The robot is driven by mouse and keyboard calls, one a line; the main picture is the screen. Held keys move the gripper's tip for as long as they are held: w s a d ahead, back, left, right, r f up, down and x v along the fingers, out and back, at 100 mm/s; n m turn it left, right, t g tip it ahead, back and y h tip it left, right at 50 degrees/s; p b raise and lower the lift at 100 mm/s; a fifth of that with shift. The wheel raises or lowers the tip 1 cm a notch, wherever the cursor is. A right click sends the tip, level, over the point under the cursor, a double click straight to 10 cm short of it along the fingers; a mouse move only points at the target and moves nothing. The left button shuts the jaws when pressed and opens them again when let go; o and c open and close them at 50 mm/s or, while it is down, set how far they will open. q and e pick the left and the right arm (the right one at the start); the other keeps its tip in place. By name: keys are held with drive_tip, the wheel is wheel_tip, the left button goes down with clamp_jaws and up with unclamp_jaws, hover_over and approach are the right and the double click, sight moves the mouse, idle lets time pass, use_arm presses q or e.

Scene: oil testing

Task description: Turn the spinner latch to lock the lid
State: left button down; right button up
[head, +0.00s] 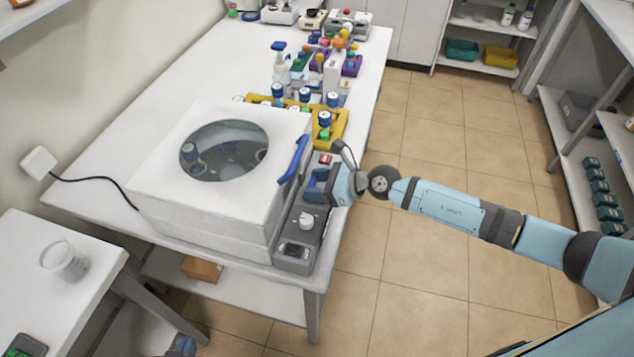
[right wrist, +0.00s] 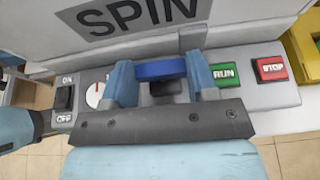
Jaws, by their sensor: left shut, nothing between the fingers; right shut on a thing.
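The white centrifuge (head: 205,195) stands on the long table, and its square lid with a round window (head: 225,150) is down. A blue curved handle (head: 293,158) is on the lid's right edge. My right gripper (head: 316,186) is at the grey control panel. In the right wrist view, my right gripper's fingers (right wrist: 160,82) are shut on the blue spinner latch (right wrist: 160,70), one finger on each side. The latch lies about level across the view, with a dark part below it. Its lower end is hidden by the gripper. My left gripper is not in view.
The panel has a red STOP button (right wrist: 270,69), a green RUN button (right wrist: 224,76), a white dial (head: 307,220) and an ON/OFF switch (right wrist: 65,98). A yellow rack (head: 340,125) with blue-capped bottles stands behind the centrifuge. A beaker (head: 64,262) is on the left table.

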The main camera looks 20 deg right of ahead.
drive_tip(key=o, duration=0.9)
drive_tip(key=shift+o, duration=0.2)
drive_tip(key=b+v, duration=0.3)
drive_tip(key=v, duration=1)
drive_tip(key=shift+s+d+r, duration=0.25)
